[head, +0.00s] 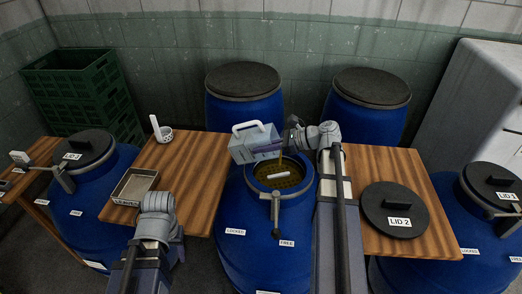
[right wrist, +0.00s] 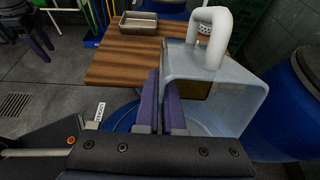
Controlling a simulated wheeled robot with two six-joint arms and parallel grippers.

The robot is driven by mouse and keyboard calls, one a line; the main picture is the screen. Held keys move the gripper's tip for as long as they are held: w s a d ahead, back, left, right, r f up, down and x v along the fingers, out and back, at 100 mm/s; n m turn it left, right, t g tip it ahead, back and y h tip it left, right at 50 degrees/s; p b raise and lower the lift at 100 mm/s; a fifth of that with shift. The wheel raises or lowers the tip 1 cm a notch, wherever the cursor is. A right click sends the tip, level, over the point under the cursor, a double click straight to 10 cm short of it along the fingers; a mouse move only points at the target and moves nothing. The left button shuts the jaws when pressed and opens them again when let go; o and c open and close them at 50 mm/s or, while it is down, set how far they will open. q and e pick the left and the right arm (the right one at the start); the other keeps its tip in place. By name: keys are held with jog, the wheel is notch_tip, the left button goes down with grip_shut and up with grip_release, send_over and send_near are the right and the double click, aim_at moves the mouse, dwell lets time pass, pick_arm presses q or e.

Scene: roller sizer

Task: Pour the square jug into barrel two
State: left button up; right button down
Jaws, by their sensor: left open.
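The square jug (head: 243,151), pale and translucent with a white handle, is tilted above the open barrel two (head: 234,253). A thin amber stream runs from its right side into the opening. The opening holds a dark yellowish mesh or surface with a small white bar on it. My right gripper (head: 266,146) is shut on the jug's wall. In the right wrist view, its purple fingers (right wrist: 165,102) stand close together at the jug (right wrist: 235,82), with amber liquid inside. My left gripper (head: 160,212) is low at the left, its fingers mostly hidden.
Lid 2 (head: 394,209) lies on the right wooden table (head: 372,160). A labelled tray (head: 133,186) and a white cup (head: 165,134) are on the left table. Closed blue barrels stand at both sides and behind. Green crates (head: 80,90) are stacked at the back left.

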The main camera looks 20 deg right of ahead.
aim_at(274, 156)
jog(key=shift+s+d+f+t+y+b, duration=0.2)
jog(key=shift+f+t+y+b, duration=0.25)
jog(key=shift+b, duration=1.2)
jog(key=shift+s+d+f+t+y+b, duration=0.1)
jog(key=shift+d+f+t+y+b, duration=0.35)
jog(key=shift+b, duration=1.15)
jog(key=shift+s+a+f+t+y+b, duration=0.15)
jog(key=shift+f+y+b, duration=0.55)
jog(key=shift+b, duration=0.95)
jog(key=shift+s+d+r+t+y+b, duration=0.15)
jog(key=shift+d+t+y+b, duration=0.35)
jog(key=shift+b, duration=0.75)
jog(key=shift+s+d+f+t+y+b, duration=0.2)
jog(key=shift+y+b, duration=0.45)
jog(key=shift+b, duration=0.65)
jog(key=shift+s+d+r+t+y+b, duration=0.25)
jog(key=shift+t+y+b, duration=0.25)
jog(key=shift+b, duration=0.75)
jog(key=shift+d+y, duration=0.15)
jog(key=shift+y, duration=0.1)
jog(key=shift+b, duration=0.35)
jog(key=shift+s+d, duration=0.1)
